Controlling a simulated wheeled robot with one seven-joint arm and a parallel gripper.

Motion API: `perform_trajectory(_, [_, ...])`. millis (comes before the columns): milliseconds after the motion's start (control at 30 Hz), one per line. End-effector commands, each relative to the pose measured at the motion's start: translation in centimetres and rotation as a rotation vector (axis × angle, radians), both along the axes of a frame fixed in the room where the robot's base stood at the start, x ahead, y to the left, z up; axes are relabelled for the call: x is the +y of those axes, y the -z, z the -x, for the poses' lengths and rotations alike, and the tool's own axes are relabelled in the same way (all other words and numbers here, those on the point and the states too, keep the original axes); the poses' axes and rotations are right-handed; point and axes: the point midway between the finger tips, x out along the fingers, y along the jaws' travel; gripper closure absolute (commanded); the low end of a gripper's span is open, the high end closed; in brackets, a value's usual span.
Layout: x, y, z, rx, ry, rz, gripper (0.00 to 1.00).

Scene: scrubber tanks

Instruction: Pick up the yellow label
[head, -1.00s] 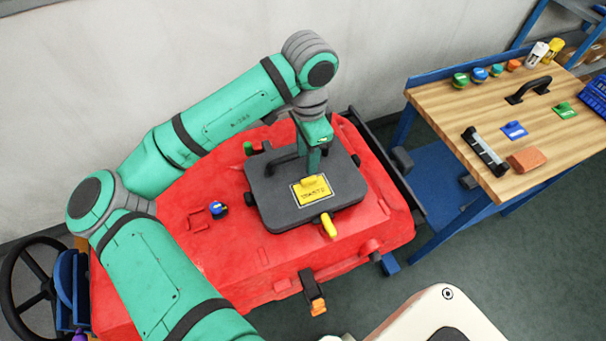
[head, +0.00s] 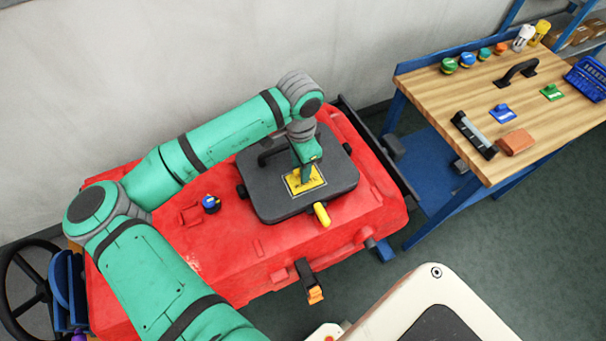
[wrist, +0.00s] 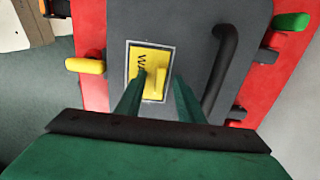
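The yellow label (head: 295,186) lies flat on the dark grey lid (head: 270,206) of the red tank (head: 215,248). It carries dark lettering, a raised yellow tab and a pale border. My gripper (head: 306,178) points down at the label in the head view and hides part of it. In the wrist view, my gripper (wrist: 158,78) is open, its two green fingers apart on either side of the tab on the label (wrist: 148,58). I cannot tell whether the fingertips touch the label.
A black handle (wrist: 222,70) rises from the lid beside the label. A yellow latch (head: 321,213) sticks out at the lid's front edge, and a blue-and-black knob (head: 211,203) stands left of the lid. A wooden workbench (head: 470,95) with several small items stands to the right.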

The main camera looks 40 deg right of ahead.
Motion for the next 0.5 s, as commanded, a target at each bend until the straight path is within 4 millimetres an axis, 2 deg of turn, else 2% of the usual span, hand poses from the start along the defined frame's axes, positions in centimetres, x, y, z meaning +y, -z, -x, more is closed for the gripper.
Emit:
perform_trajectory(200, [-0.02, 0.06, 0.0, 0.0, 0.0, 0.0, 0.66])
perform_trajectory(333, [-0.03, 0.05, 0.01, 0.0, 0.001, 0.0, 0.97])
perform_trajectory(367, [-0.03, 0.05, 0.01, 0.0, 0.001, 0.0, 1.0])
perform_trajectory(500, [-0.03, 0.04, 0.01, 0.0, 0.001, 0.0, 1.0])
